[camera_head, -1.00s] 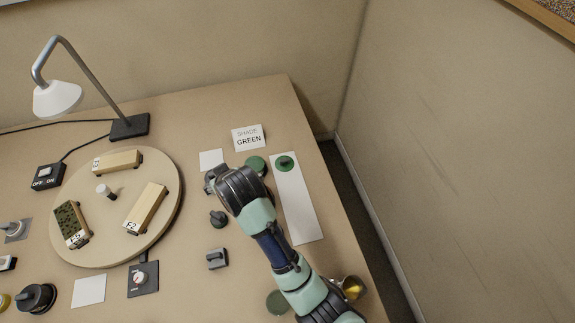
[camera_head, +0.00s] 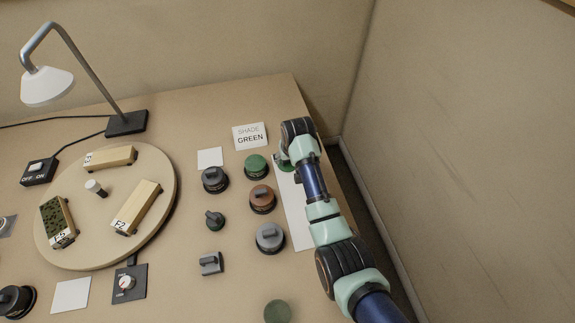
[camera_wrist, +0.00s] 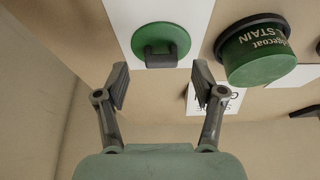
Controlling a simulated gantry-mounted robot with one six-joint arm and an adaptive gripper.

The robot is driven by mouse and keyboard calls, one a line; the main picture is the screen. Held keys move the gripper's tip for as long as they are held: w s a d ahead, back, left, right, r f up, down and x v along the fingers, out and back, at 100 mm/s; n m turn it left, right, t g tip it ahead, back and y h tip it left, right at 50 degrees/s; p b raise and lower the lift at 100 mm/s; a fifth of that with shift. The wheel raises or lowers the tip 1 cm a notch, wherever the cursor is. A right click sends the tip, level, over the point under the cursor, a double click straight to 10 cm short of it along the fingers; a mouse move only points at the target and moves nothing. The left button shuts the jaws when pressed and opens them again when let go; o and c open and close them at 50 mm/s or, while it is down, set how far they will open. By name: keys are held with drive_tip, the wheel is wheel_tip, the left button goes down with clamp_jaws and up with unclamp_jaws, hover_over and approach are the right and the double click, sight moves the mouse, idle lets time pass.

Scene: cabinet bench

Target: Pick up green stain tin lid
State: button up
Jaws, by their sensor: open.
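The green stain tin lid (camera_wrist: 176,40) is a round green disc with a dark grip bar, lying on a white strip (camera_wrist: 120,12). In the head view only a green edge of the lid (camera_head: 284,163) shows beside my wrist. My gripper (camera_wrist: 161,82) is open and empty, its two fingers apart on either side of the lid's grip bar in the wrist view. I cannot tell its height above the lid. The green stain tin (camera_wrist: 262,58) stands to the right of the lid in the wrist view; it also shows in the head view (camera_head: 256,164).
Dark, brown and grey-topped tins (camera_head: 215,180) (camera_head: 262,198) (camera_head: 270,237) stand left of the strip. A "SHADE GREEN" card (camera_head: 250,136) is behind. A round turntable (camera_head: 105,205) and lamp (camera_head: 48,87) are at left. A wall rises beyond the bench's right edge.

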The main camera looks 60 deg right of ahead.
drive_tip(key=x, duration=0.2)
drive_tip(key=shift+w+d+f+b, duration=0.1)
drive_tip(key=shift+f+b, duration=0.25)
drive_tip(key=shift+f, duration=0.05)
drive_tip(key=shift+c, duration=0.4)
drive_tip(key=c, duration=0.9)
